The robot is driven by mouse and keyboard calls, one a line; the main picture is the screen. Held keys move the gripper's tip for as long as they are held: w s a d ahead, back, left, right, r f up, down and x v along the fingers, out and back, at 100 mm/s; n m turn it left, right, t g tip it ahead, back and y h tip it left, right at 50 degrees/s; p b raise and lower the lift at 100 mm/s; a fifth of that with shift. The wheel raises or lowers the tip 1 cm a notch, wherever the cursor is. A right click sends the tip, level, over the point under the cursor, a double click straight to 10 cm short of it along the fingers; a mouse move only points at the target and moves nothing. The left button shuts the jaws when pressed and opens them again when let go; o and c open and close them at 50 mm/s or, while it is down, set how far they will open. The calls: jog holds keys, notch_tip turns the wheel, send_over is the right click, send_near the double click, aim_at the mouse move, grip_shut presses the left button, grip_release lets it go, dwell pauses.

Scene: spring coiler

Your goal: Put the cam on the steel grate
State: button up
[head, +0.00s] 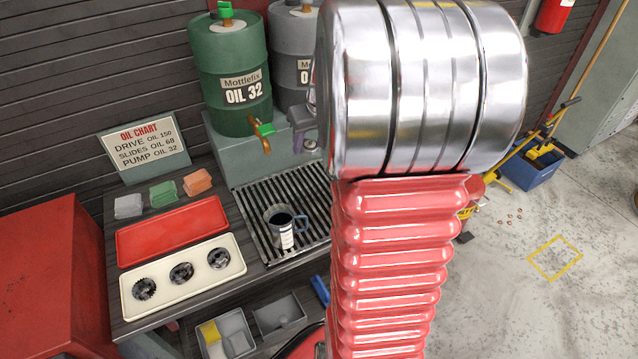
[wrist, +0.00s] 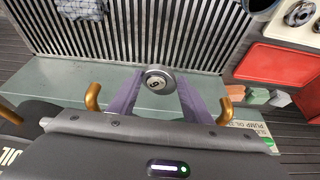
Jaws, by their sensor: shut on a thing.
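The cam (wrist: 157,80) is a round grey metal disc with a small pale centre. My gripper (wrist: 158,84) is shut on it between two purple fingers in the wrist view. The steel grate (wrist: 110,40) lies behind and below the cam there, which overlaps the grate's edge by a grey-green ledge. I cannot tell the gap between cam and grate. In the head view, part of my gripper (head: 305,142) shows over the back of the grate (head: 262,207), beside my arm. The cam is not clear there.
A dark-filled mug (head: 281,222) stands on the grate. A red tray (head: 172,230) and a cream tray (head: 205,279) with three round metal parts lie to its left. The green oil drum (head: 228,75) and its tap stand behind. A checked cloth (wrist: 80,9) lies on the grate.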

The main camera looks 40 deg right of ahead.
send_over(309, 189)
jog(key=s, duration=0.1)
notch_tip(309, 189, down, 10)
jog(key=shift+s+a+f, duration=0.15)
jog(key=shift+f, duration=2.25)
jog(key=o, duration=1.2)
jog(key=shift+f, duration=0.1)
jog(key=v, duration=1.2)
